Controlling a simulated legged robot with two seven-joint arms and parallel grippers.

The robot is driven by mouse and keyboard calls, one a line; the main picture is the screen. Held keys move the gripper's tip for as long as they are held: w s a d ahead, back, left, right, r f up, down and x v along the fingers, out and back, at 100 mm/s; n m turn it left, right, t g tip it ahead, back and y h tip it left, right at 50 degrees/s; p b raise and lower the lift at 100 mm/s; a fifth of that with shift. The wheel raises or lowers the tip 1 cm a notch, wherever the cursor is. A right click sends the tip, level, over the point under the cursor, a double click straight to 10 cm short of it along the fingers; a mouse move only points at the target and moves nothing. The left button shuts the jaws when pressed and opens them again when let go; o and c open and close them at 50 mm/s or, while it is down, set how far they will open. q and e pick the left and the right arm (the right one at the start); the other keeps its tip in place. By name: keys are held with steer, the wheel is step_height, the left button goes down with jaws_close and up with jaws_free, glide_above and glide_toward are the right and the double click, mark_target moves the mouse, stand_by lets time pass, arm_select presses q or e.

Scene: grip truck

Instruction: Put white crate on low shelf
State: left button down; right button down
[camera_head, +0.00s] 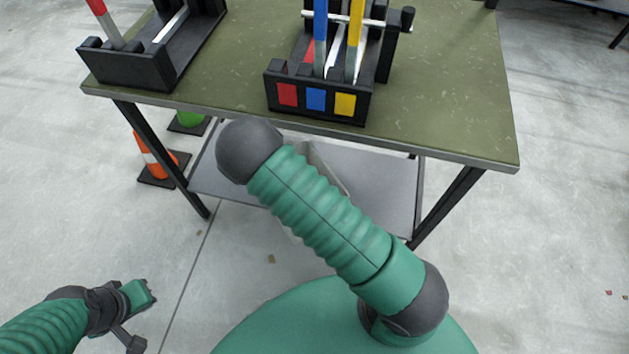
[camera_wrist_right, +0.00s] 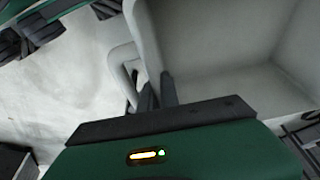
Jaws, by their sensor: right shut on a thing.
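The white crate (camera_wrist_right: 235,65) fills the right of the right wrist view, with its handle (camera_wrist_right: 122,65) on its left side. My right gripper (camera_wrist_right: 158,92) is shut on the crate at its side wall by the handle. In the head view my right arm hides most of the crate; a pale strip (camera_head: 322,168) shows beside the arm, over the low shelf. The low shelf (camera_head: 385,195) is a grey board under the green table. I cannot tell if the crate touches it. My left gripper (camera_head: 142,312) is at lower left, away from the crate; its jaw state is unclear.
The green table (camera_head: 440,90) stands above the shelf, with black lever boxes (camera_head: 320,98) (camera_head: 130,68) on top. Dark legs (camera_head: 445,205) bound the shelf. An orange cone (camera_head: 155,155) and a green one (camera_head: 190,119) stand left. The floor in front is clear.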

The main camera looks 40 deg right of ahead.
steer(key=w+d, duration=0.2)
steer(key=w+d+f+b, duration=0.1)
steer(key=w+d, duration=0.1)
steer(key=w, duration=0.1)
steer(key=w+d+b, duration=0.1)
steer(key=w, duration=0.2)
steer(key=shift+d+f, duration=0.2)
steer(key=shift+d, duration=0.2)
steer(key=shift+w+d, duration=0.25)
steer(key=b+x, duration=0.2)
steer(key=x, duration=0.1)
steer(key=shift+w+a+f+b, duration=0.15)
steer(key=shift+w+f+b, duration=0.15)
steer(key=shift+w+f, duration=0.1)
steer(key=shift+r, duration=0.2)
steer(key=c, duration=1.6)
jaws_free()
steer(key=p+v, duration=0.3)
steer(key=v, duration=0.4)
steer(key=shift+a+r+p, duration=0.15)
steer(key=shift+r+p, duration=0.1)
steer(key=shift+p, duration=0.05)
